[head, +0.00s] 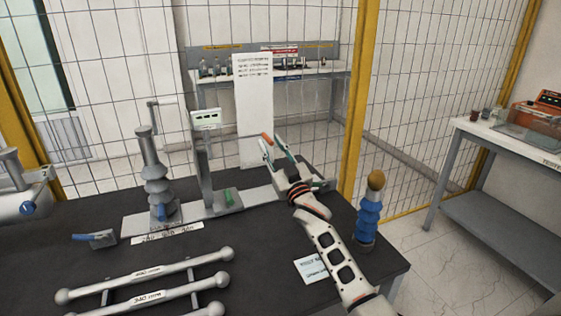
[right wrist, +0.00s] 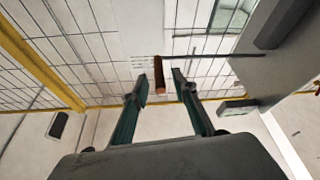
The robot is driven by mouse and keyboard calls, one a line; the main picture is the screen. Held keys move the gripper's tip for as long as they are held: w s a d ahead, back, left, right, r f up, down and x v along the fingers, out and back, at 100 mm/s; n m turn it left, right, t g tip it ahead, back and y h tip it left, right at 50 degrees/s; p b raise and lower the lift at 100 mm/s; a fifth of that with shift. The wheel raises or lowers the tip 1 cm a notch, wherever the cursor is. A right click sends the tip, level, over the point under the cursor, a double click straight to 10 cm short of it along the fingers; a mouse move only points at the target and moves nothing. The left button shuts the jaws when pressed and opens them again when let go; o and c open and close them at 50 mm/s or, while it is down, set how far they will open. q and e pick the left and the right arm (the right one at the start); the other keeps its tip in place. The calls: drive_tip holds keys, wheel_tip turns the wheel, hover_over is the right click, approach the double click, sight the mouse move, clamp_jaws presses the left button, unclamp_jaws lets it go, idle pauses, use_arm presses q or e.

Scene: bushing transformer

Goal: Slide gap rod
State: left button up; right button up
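An orange-brown handle (head: 267,139) shows at the tips of my right gripper (head: 276,147) in the head view. In the right wrist view the same handle (right wrist: 160,77) lies between the two fingertips of the right gripper (right wrist: 160,86), with a visible space on each side. A thin dark rod (right wrist: 215,57) runs from the handle's far end to the right, towards a grey post. In the head view a grey post (head: 203,170) and a ribbed grey bushing (head: 157,178) stand on a light base plate. My left gripper is not in view.
A blue ribbed bushing with a brown top (head: 368,210) stands near the table's right edge, beside my right forearm. Long grey bars (head: 150,273) lie on a rack at the front left. A small blue-handled item (head: 100,238) lies behind them. A mesh fence stands beyond the table.

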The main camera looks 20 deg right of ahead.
drive_tip(key=v, duration=1)
drive_tip(key=shift+s+f, duration=0.1)
drive_tip(key=shift+s, duration=0.05)
